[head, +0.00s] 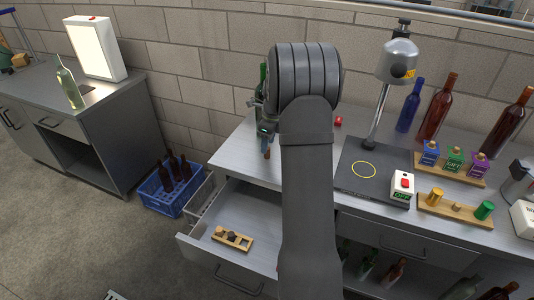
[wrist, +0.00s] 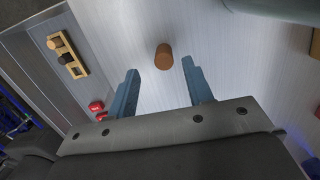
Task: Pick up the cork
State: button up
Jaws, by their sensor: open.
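The cork (wrist: 164,56) is a small brown cylinder on the light metal worktop in the wrist view. My gripper (wrist: 160,76) is open, with its two blue fingers apart and pointing towards the cork. The cork shows just beyond the gap between the fingertips, and nothing is held. Whether the fingertips are level with it or above it is hard to tell. In the head view my gripper (head: 267,130) is at the left part of the worktop, partly covered by my arm.
An open drawer (head: 205,226) below the worktop holds a wooden rack (head: 233,239); the rack also shows in the wrist view (wrist: 68,54). Small red things (wrist: 97,106) lie near the left finger. A press stand (head: 363,170), a switch box (head: 402,186) and bottles (head: 437,107) stand right.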

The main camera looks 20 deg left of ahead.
jog(key=f, duration=0.4)
jog(key=shift+w+a+f, duration=0.2)
jog(key=shift+w+a, duration=0.05)
jog(key=shift+a, duration=0.05)
grip_shut()
jog(key=shift+r, duration=0.15)
